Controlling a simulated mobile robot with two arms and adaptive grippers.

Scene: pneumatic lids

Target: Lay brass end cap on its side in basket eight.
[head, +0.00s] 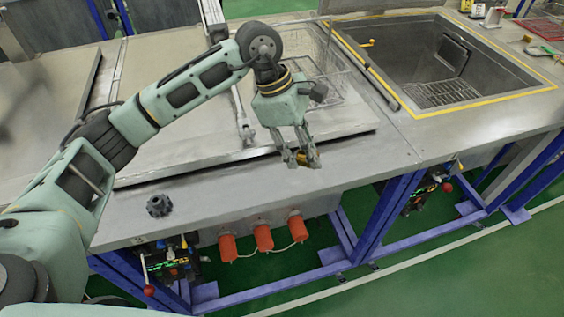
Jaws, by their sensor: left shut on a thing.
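My left gripper (303,163) is shut on the brass end cap (301,157), a small gold piece mostly hidden between the fingers. The gripper points down over the front part of the grey bench top. I cannot tell how far above the surface the cap is. A wire basket (338,84) stands behind the gripper, partly hidden by my left arm. I see no readable number on it. My right gripper is not in view.
A dark toothed knob (159,206) is on the bench's front left. An open, yellow-edged tank (440,60) with a grate is sunk at right. A long bar (368,75) lies by its left edge. Red cylinders (264,238) hang below the front edge.

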